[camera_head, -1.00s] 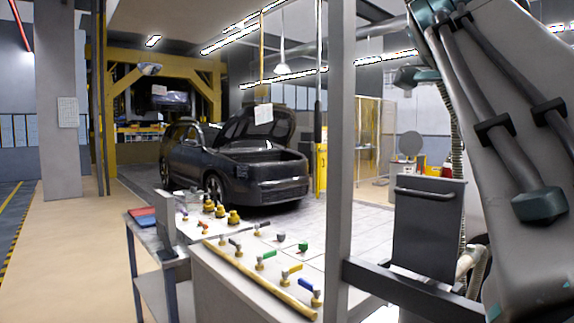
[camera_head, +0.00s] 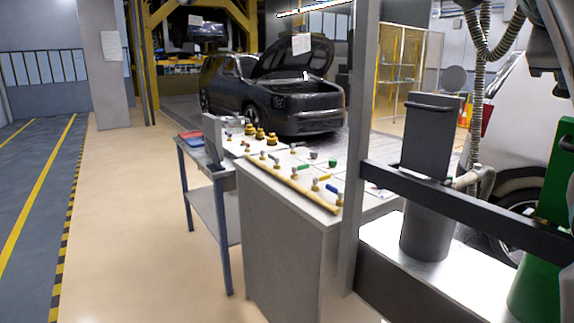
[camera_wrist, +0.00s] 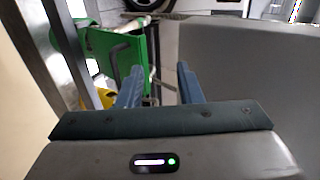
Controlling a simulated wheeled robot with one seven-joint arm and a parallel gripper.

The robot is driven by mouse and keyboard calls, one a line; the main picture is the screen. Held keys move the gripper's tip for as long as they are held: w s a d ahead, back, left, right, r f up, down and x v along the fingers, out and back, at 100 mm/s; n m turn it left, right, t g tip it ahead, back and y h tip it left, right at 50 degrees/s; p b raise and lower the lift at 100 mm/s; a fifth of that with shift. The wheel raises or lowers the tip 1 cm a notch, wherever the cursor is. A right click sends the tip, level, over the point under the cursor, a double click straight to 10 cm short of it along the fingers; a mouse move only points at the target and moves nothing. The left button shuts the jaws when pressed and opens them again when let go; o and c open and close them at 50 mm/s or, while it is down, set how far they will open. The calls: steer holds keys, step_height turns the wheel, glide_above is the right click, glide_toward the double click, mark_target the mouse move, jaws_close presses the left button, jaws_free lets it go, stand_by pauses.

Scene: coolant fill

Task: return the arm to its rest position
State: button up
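My gripper (camera_wrist: 158,85) shows in the wrist view, its two blue-grey fingers spread apart with nothing held between them. A green container (camera_wrist: 115,55) with a dark handle lies beyond the left finger. A large plain grey surface fills the right of the wrist view.
A grey post (camera_head: 357,150) and a dark rail (camera_head: 465,205) stand close in front. Beside them are a dark grey handled container (camera_head: 425,180) and a green one (camera_head: 545,255). A bench with coloured valves (camera_head: 270,225) stands left of the post. Open floor (camera_head: 130,220) lies further left.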

steer(key=w+a+f+n+y+p, duration=0.3)
steer(key=w+a+f+n, duration=0.15)
steer(key=f+n, duration=0.5)
steer(key=w+a+f+n+y+p, duration=0.25)
steer(key=a+f+n+y, duration=0.35)
steer(key=f, duration=0.6)
steer(key=s+a+f+n+g+p, duration=0.1)
steer(key=s+a+f+n, duration=0.1)
steer(key=f, duration=0.4)
steer(key=s+a+f+n+g+y+p, duration=0.1)
steer(key=s+a+f+n, duration=0.2)
steer(key=n, duration=0.4)
steer(key=s+a+f+n+g+p, duration=0.1)
steer(key=s+a+f+n+g, duration=0.1)
steer(key=f, duration=0.6)
steer(key=s+a+n, duration=0.1)
steer(key=a+n, duration=0.1)
steer(key=shift+s+a+f+y, duration=0.25)
steer(key=shift+a+f+y, duration=0.1)
steer(key=shift+a+y, duration=0.05)
steer(key=shift+n, duration=0.25)
steer(key=shift+a, duration=0.1)
